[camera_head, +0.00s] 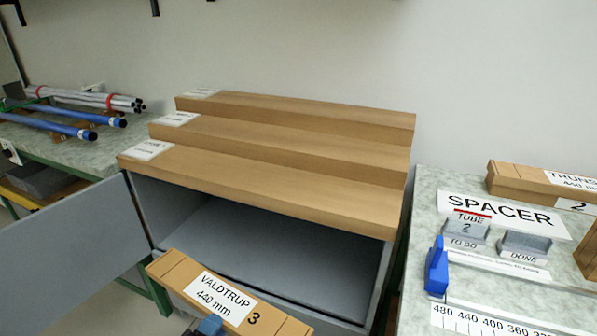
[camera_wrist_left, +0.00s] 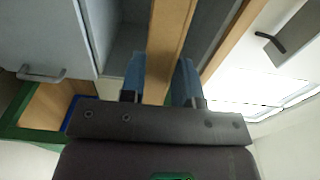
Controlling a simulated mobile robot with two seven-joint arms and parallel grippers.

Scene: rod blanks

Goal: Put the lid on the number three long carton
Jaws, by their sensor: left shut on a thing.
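A long brown cardboard piece (camera_head: 226,296) labelled VALDTRUP 440 mm and 3 is at the bottom of the head view, slanting down to the right, in front of the open grey cabinet. I cannot tell whether it is only the lid or a lidded carton. My left gripper (camera_head: 208,326) shows as a blue fingertip at its near edge. In the left wrist view the two blue fingers (camera_wrist_left: 160,80) are shut on the sides of a brown strip (camera_wrist_left: 167,38), which runs away between them. No open number three carton shows clearly. My right gripper is out of view.
The grey cabinet (camera_head: 290,250) has a stepped brown top (camera_head: 260,178) with white labels and a door (camera_head: 65,255) open to the left. At right, a table (camera_head: 424,197) holds a number two carton (camera_head: 535,184), a SPACER sign and a blue stop (camera_head: 436,268). Tubes (camera_head: 85,98) lie at left.

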